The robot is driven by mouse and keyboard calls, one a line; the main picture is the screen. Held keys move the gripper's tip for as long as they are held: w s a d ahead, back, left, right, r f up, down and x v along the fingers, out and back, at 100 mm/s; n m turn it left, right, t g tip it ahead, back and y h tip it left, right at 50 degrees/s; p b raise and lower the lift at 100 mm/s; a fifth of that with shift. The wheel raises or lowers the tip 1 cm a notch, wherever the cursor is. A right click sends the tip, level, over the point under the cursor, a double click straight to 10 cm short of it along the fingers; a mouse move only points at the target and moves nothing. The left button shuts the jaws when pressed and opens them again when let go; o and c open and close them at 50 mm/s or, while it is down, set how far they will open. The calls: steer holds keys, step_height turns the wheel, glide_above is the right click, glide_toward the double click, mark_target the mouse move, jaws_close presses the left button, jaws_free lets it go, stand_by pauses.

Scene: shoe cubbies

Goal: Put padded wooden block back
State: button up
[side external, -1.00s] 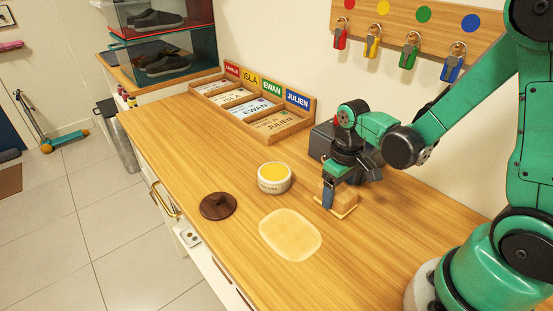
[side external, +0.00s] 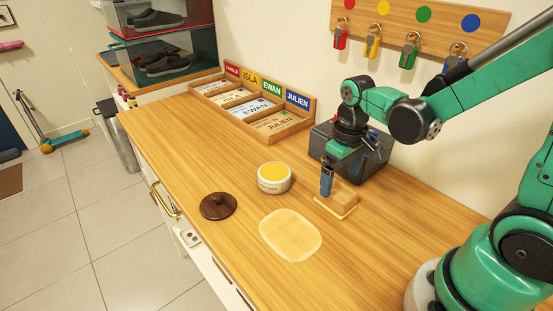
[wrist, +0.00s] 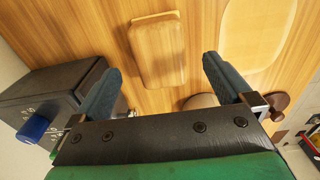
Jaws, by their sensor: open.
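The padded wooden block (side external: 342,197) rests on the wooden counter, its pale pad at its lower edge. In the wrist view the block (wrist: 158,52) lies beyond and between my fingers, apart from both. My gripper (side external: 327,184) is open and empty, just above and behind the block in the side view. Its two blue fingers (wrist: 168,88) are spread wide in the wrist view. Whether any finger touches the block is hard to tell from the side, but the wrist view shows clear space.
A dark box (side external: 372,160) with a blue knob (wrist: 33,128) stands close behind my gripper. A round tin with yellow contents (side external: 274,178), a dark lid (side external: 217,206) and a pale oval patch (side external: 291,235) lie on the counter. A name-card tray (side external: 262,138) is farther back.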

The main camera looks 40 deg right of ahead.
mark_target(339, 188)
steer(key=a+r+t, duration=0.4)
steer(key=r+t, duration=0.3)
steer(key=r, duration=0.1)
steer(key=shift+s+a+r, duration=0.15)
steer(key=shift+r, duration=0.1)
